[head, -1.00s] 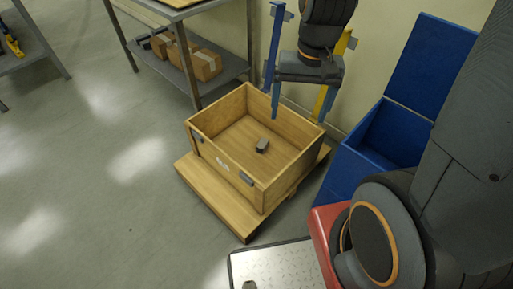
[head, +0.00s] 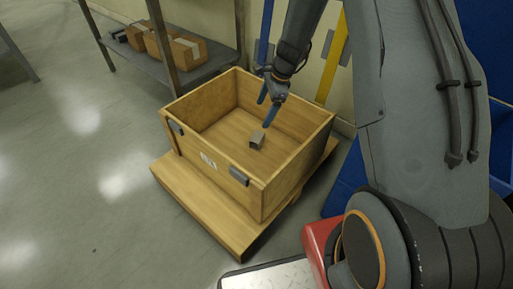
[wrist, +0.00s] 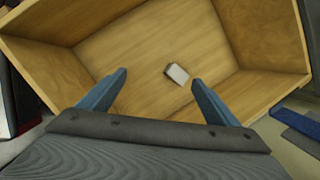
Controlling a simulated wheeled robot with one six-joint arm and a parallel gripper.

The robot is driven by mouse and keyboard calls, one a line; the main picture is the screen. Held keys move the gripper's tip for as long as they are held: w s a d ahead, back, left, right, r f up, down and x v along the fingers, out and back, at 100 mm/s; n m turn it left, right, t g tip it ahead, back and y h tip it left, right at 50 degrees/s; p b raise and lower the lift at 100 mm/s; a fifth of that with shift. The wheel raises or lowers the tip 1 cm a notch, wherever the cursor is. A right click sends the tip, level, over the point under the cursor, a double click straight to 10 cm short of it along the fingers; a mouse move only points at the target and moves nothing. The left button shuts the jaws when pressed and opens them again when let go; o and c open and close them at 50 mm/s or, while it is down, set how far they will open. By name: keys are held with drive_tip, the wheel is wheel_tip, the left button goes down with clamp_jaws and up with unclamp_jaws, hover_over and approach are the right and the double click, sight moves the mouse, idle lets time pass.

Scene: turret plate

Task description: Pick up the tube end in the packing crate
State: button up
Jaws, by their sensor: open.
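The tube end (head: 257,140) is a small grey block lying on the floor of the wooden packing crate (head: 213,165). In the wrist view the tube end (wrist: 177,74) shows a pale top face, ahead of my fingertips and nearer the right one. My gripper (head: 267,112) is over the crate, its blue fingers pointing down toward the tube end. In the wrist view my gripper (wrist: 158,78) is open, with nothing between its fingers. The fingers look apart from the tube end; the exact height is hard to tell.
The crate's walls stand around the tube end, and the crate rests on a wooden pallet (head: 197,205). A shelf (head: 190,80) with cardboard boxes (head: 185,52) is behind. A yellow post (head: 333,58) and a blue post (head: 264,32) stand near the wall. The grey floor at left is clear.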

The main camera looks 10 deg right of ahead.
sight(258, 136)
drive_tip(key=shift+w+f+m+t+y+b, duration=0.15)
drive_tip(key=shift+w+f+m+b, duration=1.4)
drive_tip(key=shift+f, duration=2.9)
drive_tip(key=shift+w+f+m+t+y+b, duration=0.15)
drive_tip(key=shift+w+f+m+b, duration=0.45)
drive_tip(key=shift+w+f+b, duration=2.85)
drive_tip(key=shift+w+f+m+t+b, duration=0.2)
drive_tip(key=shift+w+f+m+b, duration=0.7)
drive_tip(key=shift+f, duration=4.55)
drive_tip(key=shift+s+b, duration=0.35)
drive_tip(key=c, duration=1.5)
drive_tip(key=shift+o, duration=0.2)
drive_tip(key=shift+r, duration=0.1)
